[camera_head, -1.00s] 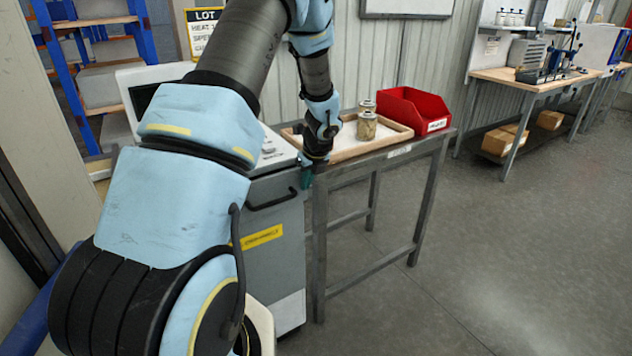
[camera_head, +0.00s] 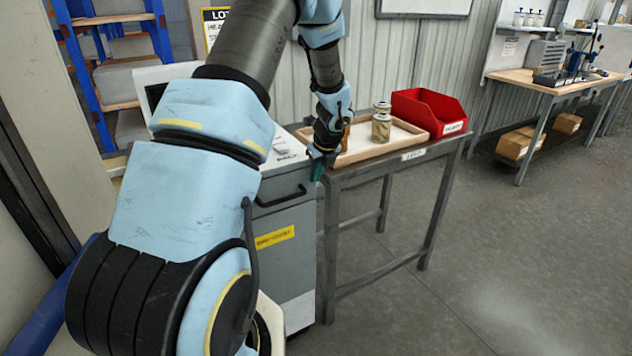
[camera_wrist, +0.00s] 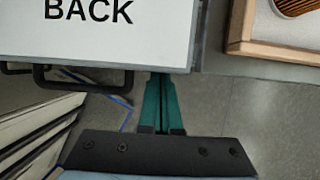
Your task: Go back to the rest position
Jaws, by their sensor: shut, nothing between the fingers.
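My gripper (camera_head: 317,170) hangs at the front edge between the grey cabinet (camera_head: 285,235) and the metal table (camera_head: 405,158). In the wrist view its green fingers (camera_wrist: 161,103) are together with nothing between them, over the gap by the cabinet's front. Two filter cartridges (camera_head: 381,126) stand close together in the wooden tray (camera_head: 400,148) on the table. An orange-brown cartridge shows partly behind my wrist; a ribbed cartridge (camera_wrist: 294,6) also shows in the tray at the wrist view's top right.
A red bin (camera_head: 428,112) stands on the table behind the tray. The cabinet has a black handle (camera_wrist: 85,85) at its front. A blue shelf rack (camera_head: 85,70) is at the left, a workbench (camera_head: 550,85) at the far right.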

